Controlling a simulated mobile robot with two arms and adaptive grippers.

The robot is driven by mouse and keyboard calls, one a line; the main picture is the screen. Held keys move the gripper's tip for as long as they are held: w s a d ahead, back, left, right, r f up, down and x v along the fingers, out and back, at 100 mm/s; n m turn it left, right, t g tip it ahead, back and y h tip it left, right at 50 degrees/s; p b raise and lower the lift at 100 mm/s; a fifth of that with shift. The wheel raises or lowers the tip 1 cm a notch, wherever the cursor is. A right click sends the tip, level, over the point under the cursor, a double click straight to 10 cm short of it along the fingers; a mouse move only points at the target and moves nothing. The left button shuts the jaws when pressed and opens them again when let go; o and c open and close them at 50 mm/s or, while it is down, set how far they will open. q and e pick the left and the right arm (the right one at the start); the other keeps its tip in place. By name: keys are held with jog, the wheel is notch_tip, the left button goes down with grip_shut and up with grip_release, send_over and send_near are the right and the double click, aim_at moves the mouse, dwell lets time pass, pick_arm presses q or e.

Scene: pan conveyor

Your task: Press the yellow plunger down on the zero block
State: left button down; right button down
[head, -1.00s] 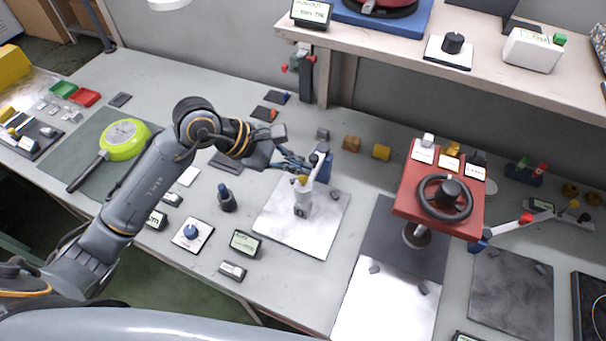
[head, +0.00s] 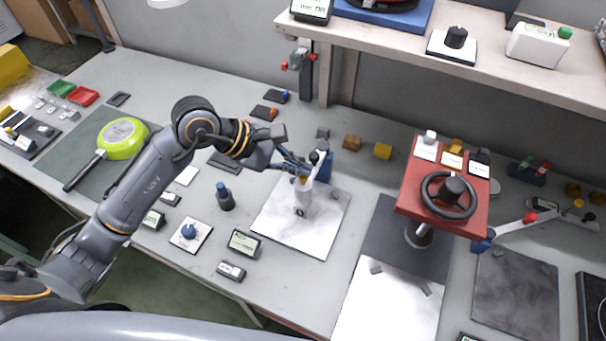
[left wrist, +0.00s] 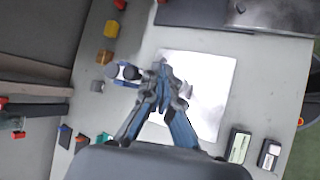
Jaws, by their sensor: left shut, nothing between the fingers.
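My right gripper is in neither view.
A blue clamp-like stand (head: 325,165) is close behind the block. A red box with a black handwheel (head: 422,207) stands to the right. A dark blue knob (head: 225,198) and a small display (head: 244,243) lie left of the mat. A shelf (head: 480,65) overhangs the back.

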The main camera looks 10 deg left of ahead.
pick_arm(q)
jog(key=shift+f+b, duration=0.95)
jog(key=shift+b, duration=0.15)
dwell(1.0)
jog(key=shift+s+f+b, duration=0.25)
jog(key=shift+f+b, duration=0.05)
jog(key=shift+f, duration=0.2)
dwell(0.5)
jog(key=shift+w+r+p, duration=0.2)
jog(key=shift+r+p, duration=0.15)
jog(key=shift+r, duration=0.3)
jog(key=shift+w+r+p, duration=0.15)
jog(key=shift+r+p, duration=0.15)
jog(key=shift+r, duration=0.85)
jog(key=shift+r+p, duration=1.3)
jog(key=shift+r, duration=1.15)
jog(key=shift+a, duration=0.1)
